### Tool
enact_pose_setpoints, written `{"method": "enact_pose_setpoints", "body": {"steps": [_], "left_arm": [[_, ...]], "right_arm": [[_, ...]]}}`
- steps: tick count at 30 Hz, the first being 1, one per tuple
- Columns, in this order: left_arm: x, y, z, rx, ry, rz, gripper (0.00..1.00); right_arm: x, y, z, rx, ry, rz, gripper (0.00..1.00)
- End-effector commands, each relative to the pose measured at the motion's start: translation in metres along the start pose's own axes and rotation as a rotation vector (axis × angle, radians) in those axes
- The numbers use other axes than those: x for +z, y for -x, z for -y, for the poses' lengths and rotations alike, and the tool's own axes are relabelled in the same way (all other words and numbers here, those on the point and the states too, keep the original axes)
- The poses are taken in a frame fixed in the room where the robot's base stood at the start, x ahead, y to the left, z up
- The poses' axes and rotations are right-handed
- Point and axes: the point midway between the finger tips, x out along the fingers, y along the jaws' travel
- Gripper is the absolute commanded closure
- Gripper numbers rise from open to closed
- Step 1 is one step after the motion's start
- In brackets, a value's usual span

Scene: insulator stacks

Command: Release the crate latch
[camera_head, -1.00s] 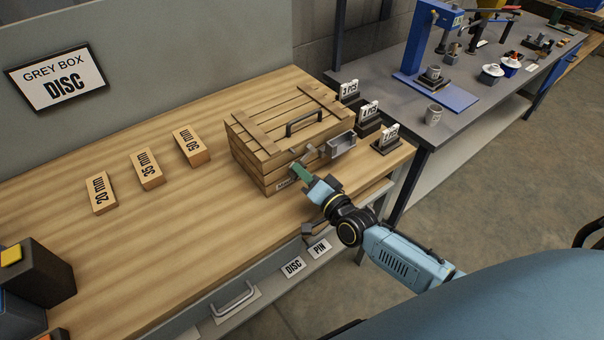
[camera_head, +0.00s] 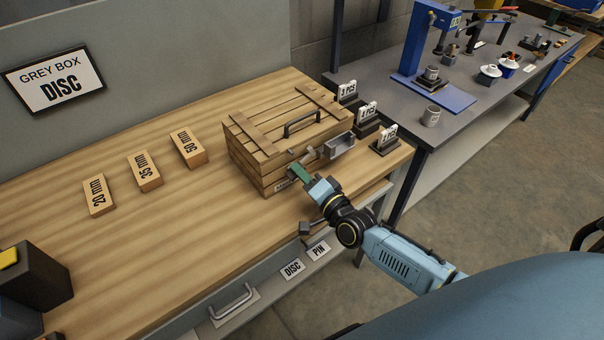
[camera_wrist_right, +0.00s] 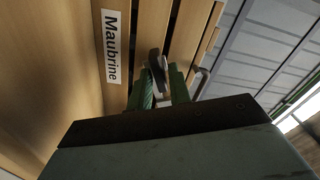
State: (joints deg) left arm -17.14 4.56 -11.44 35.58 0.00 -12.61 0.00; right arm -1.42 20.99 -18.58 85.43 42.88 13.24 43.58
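The wooden crate (camera_head: 246,161) stands closed on the workbench, with a dark carry handle (camera_head: 302,124) on its slatted lid. My right gripper (camera_head: 299,173) is at the crate's front face, its green fingertips close to the wood. In the right wrist view, the grey metal crate latch (camera_wrist_right: 160,76) sits between the two green fingers (camera_wrist_right: 162,90). The fingers are close together, with the latch filling the gap. The fingers partly hide the latch. A label reading "Maubrine" (camera_wrist_right: 111,47) is on the crate beside it. My left gripper is not in view.
A small grey metal tray (camera_head: 340,146) is beside the crate's right side. Number signs (camera_head: 386,137) stand behind it on the bench. Wooden length blocks (camera_head: 144,171) lie to the left. Drawers labelled DISC and PIN (camera_head: 318,250) are below the bench edge.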

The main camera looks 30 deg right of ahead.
Motion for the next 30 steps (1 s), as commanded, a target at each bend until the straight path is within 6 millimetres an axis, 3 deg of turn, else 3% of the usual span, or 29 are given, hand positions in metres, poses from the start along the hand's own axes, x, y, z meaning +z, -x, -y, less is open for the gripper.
{"method": "enact_pose_setpoints", "body": {"steps": [3, 14, 17, 30], "left_arm": [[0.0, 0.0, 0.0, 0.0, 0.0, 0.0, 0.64], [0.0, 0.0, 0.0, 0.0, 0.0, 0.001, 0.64], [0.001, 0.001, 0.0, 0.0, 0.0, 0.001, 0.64], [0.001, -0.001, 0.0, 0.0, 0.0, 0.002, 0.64]], "right_arm": [[0.0, 0.0, 0.0, 0.0, 0.001, 0.0, 0.67], [0.001, 0.006, -0.001, 0.001, 0.003, 0.001, 0.67], [0.001, 0.019, -0.001, 0.002, 0.003, 0.002, 0.67], [0.001, 0.107, -0.001, 0.002, 0.003, 0.002, 0.67]]}}
